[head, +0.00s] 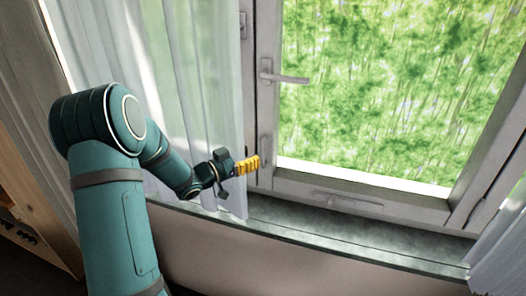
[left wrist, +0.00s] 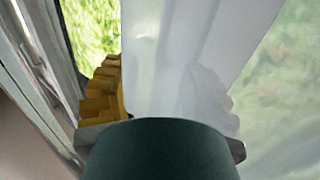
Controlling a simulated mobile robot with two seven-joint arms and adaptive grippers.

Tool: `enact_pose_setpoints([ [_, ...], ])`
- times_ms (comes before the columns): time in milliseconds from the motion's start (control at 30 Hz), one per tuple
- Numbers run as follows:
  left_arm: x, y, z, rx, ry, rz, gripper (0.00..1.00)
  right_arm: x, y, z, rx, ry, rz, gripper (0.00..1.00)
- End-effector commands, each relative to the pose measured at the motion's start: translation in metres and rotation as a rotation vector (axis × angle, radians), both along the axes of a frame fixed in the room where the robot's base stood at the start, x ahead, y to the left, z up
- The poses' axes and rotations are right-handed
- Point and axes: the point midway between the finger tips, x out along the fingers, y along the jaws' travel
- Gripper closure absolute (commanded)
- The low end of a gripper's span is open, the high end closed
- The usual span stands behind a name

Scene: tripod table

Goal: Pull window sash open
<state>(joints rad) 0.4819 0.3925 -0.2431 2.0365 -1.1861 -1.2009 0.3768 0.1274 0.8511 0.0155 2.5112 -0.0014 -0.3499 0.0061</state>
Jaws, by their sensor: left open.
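The window sash (head: 360,188) has a pale grey frame around a pane with green foliage behind it. A lever handle (head: 283,76) on its left stile points right, roughly horizontal. I cannot tell whether the sash stands slightly ajar. My left gripper (head: 250,165) is open, with yellow ridged fingers, near the sash's lower left corner and below the handle. I cannot tell whether it touches the frame. In the left wrist view one yellow finger (left wrist: 104,90) shows clearly at left. The other shows faintly through the sheer curtain (left wrist: 150,60). My right gripper is out of view.
The sheer curtain hangs left of the sash, close around my left gripper. Another curtain (head: 502,245) hangs at the lower right. A grey sill (head: 350,238) runs below the window and looks clear. A wooden piece of furniture (head: 30,205) stands at the far left.

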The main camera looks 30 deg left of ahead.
Motion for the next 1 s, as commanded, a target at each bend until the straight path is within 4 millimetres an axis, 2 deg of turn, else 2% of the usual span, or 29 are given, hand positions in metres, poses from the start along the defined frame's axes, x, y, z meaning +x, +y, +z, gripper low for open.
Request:
enact_pose_setpoints([
  [100, 0.021, -0.009, -0.001, 0.000, 0.000, -0.003, 0.59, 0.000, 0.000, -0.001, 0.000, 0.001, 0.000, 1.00],
  [300, 0.043, -0.016, 0.000, 0.000, 0.000, -0.001, 0.59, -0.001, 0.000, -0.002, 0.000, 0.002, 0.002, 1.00],
  [500, 0.051, -0.019, 0.000, 0.000, 0.000, 0.001, 0.59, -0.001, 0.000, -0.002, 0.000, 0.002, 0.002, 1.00],
  [733, 0.051, -0.019, 0.000, 0.000, 0.000, 0.001, 0.59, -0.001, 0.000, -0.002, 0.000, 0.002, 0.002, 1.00],
  [767, 0.051, -0.019, 0.000, 0.000, 0.000, 0.001, 0.63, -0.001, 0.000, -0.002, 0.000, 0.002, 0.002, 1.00],
  [800, 0.051, -0.019, 0.000, 0.000, 0.000, 0.001, 0.77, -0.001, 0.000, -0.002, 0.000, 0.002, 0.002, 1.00],
  [867, 0.051, -0.019, 0.000, 0.000, 0.000, 0.001, 0.98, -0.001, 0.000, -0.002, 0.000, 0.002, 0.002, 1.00],
  [1000, 0.051, -0.019, 0.000, 0.000, 0.000, 0.001, 1.00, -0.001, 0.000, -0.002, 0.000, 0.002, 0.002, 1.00],
])
